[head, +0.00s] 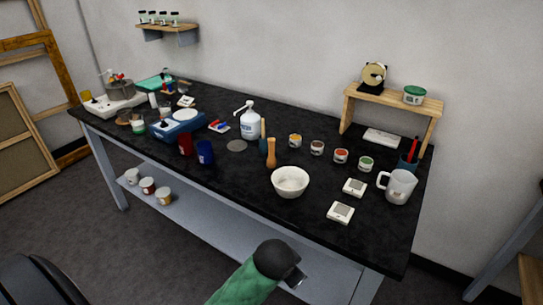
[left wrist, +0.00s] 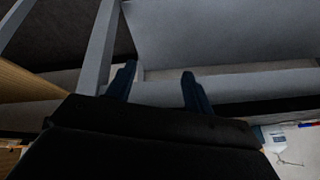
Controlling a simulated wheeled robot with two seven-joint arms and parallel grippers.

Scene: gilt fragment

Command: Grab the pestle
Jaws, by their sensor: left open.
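The pestle (head: 271,153) looks like a tan wooden piece standing upright on the black tabletop, just behind and left of a white bowl (head: 290,182). My left gripper (head: 294,281) is at the lower middle of the head view, in front of the table's near edge and well apart from the pestle. Its fingers are mostly hidden there by the dark wrist. In the left wrist view the two fingers of my left gripper (left wrist: 157,78) are spread, with nothing between them. The pestle is not visible in that view. My right gripper is not in view.
The table (head: 335,240) has bare room at its front right. A grey lower shelf (head: 215,215) runs underneath.

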